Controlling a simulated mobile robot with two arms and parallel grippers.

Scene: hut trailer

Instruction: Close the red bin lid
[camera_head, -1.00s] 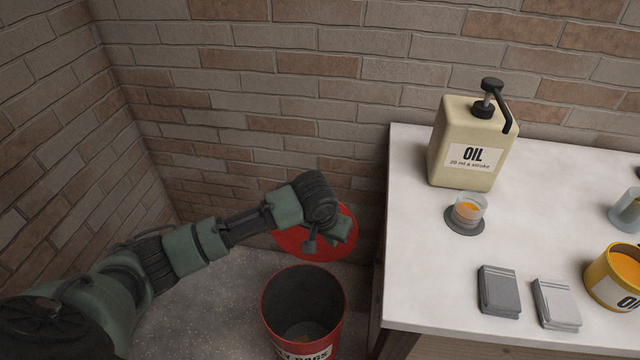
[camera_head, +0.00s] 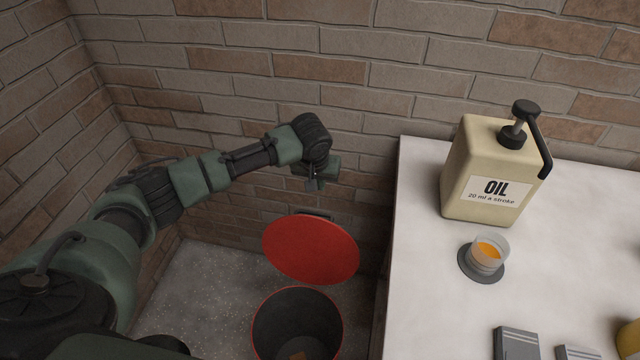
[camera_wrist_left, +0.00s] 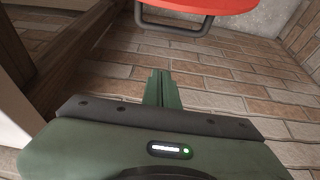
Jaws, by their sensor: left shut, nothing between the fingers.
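The red bin lid (camera_head: 311,249) stands open behind the bin, tilted back with its face toward me. In the left wrist view the lid (camera_wrist_left: 200,4) shows at the top edge with a dark bar handle (camera_wrist_left: 174,27) below it. The bin (camera_head: 297,325) stands open on the floor, its dark inside showing with something small and orange-brown at the bottom. My left gripper (camera_head: 313,184) is above and behind the lid near the brick wall, apart from it. Its fingers (camera_wrist_left: 161,88) are shut together and empty. My right gripper is out of view.
A white table (camera_head: 425,230) stands right of the bin, its edge close to the lid. On it are an oil pump can (camera_head: 490,175), a small cup (camera_head: 487,254) on a dark coaster and grey packs (camera_head: 517,343). The brick wall is close behind the lid.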

